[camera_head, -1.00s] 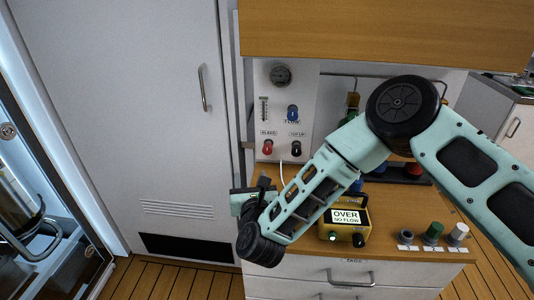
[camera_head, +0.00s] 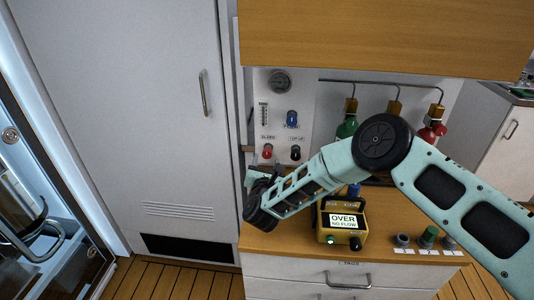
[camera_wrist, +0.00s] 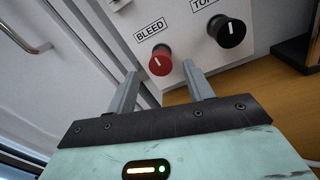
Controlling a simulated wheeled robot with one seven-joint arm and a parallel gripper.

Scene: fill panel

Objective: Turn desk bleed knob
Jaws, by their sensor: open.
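The red bleed knob (camera_wrist: 160,62) sits on the white panel under the label BLEED, its white pointer line slightly tilted. In the head view the bleed knob (camera_head: 267,151) is at the panel's lower left. My gripper (camera_wrist: 157,80) is open in the wrist view, its two grey fingers pointing at the panel. The knob lies just beyond and between the fingertips; I cannot tell whether they touch it. In the head view my gripper (camera_head: 250,174) is just below and left of the knob, partly hidden by my wrist.
A black top up knob (camera_wrist: 228,32) is close to the right of the red one. A blue flow knob (camera_head: 292,118) and a gauge (camera_head: 279,82) are above. A yellow meter (camera_head: 341,224) reading "OVER NO FLOW" stands on the wooden desk. Several bottles stand behind my arm.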

